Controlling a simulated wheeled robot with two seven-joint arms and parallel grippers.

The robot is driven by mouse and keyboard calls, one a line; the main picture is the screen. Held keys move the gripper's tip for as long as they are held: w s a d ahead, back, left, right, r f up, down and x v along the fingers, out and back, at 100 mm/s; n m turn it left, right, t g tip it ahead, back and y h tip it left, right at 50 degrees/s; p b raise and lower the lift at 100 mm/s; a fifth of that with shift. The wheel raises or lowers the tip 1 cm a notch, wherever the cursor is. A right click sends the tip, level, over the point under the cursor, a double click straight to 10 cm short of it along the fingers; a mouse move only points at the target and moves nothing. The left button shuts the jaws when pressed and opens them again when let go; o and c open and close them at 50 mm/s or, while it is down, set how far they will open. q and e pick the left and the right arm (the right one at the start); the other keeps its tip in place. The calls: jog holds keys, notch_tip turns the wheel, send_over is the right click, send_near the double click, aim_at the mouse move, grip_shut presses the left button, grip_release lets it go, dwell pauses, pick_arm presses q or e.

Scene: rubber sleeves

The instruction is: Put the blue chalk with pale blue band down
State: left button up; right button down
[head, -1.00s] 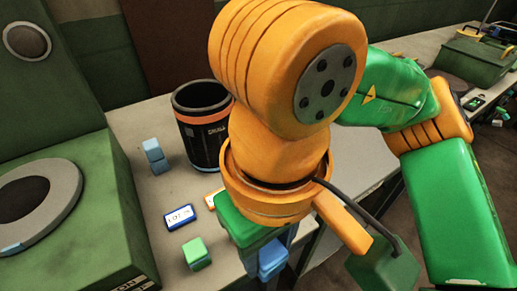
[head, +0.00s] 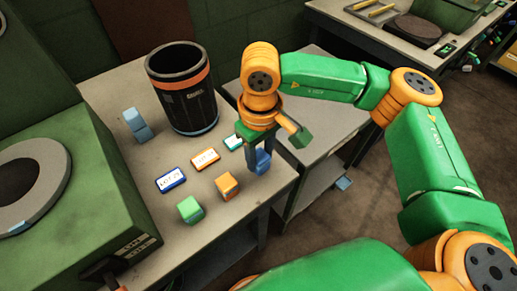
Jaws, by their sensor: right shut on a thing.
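My right gripper (head: 258,168) points down over the front right part of the grey bench (head: 150,85). It is shut on a blue chalk (head: 263,160), which shows between and beside its dark fingers. The fingers partly hide the chalk, and I cannot make out its band clearly. I cannot tell whether the chalk touches the bench top. My left gripper is not in view.
A black bin with an orange band (head: 186,100) stands behind. Blue-edged (head: 171,180), orange-edged (head: 205,159) and green-edged (head: 234,142) labels lie in a row. An orange block (head: 227,186) and green block (head: 190,209) stand in front.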

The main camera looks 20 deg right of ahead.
aim_at(263, 156)
jog(key=shift+f, duration=0.55)
jog(key=shift+c, duration=2.1)
grip_release()
jog(key=shift+r, duration=0.25)
jog(key=r, duration=0.2)
jog(key=r+b, duration=0.1)
jog(key=r, duration=0.3)
jog(key=shift+s+d+r+b, duration=0.15)
jog(key=shift+d+b, duration=0.1)
jog(key=shift+b, duration=0.15)
